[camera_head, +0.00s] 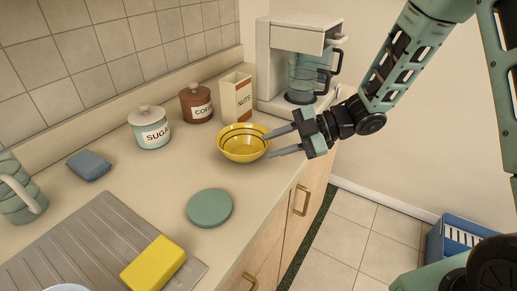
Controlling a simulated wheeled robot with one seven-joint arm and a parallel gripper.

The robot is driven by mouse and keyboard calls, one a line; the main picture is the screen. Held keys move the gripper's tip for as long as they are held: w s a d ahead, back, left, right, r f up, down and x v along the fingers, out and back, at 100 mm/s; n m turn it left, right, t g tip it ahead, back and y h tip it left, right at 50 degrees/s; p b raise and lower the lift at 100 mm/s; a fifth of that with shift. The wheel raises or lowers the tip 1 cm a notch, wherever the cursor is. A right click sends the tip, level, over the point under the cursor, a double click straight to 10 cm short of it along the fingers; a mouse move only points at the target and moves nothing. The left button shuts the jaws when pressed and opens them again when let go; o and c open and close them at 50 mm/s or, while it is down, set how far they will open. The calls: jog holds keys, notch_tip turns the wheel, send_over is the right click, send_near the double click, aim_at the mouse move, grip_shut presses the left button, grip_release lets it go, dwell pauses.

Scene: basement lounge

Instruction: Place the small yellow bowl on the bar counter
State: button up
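The small yellow bowl (240,150) stands upright on the pale counter (165,195), near its front edge. It has dark rings around its inside. My gripper (268,146) reaches in from the right, with its two fingers spread apart and pointing left at the bowl's right side. The upper fingertip is at the bowl's right rim, and the lower one is just right of the bowl's lower side. I cannot tell whether either finger touches it. Nothing shows as gripped.
A nuts box (236,97), coffee canister (196,104) and sugar canister (152,128) stand behind the bowl. A coffee maker (277,62) stands at the back right. A green disc (209,208), yellow block (153,263) and blue sponge (88,165) lie nearer or left.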

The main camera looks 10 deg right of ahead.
jog(key=w+v, duration=0.1)
jog(key=v, duration=0.5)
jog(key=w+a+r+m+t+h, duration=0.2)
jog(key=w+a+m+t+h, duration=0.1)
jog(key=a+m+t+h, duration=0.15)
jog(key=s+a+m+g+h, duration=0.1)
jog(key=s+m+g+h, duration=0.2)
jog(key=s, duration=1.1)
jog(key=s+a+m+g+h, duration=0.1)
jog(key=s+m+g+h, duration=0.3)
jog(key=s+m, duration=0.4)
jog(key=s+h, duration=0.1)
jog(key=s, duration=0.5)
jog(key=shift+a, duration=0.25)
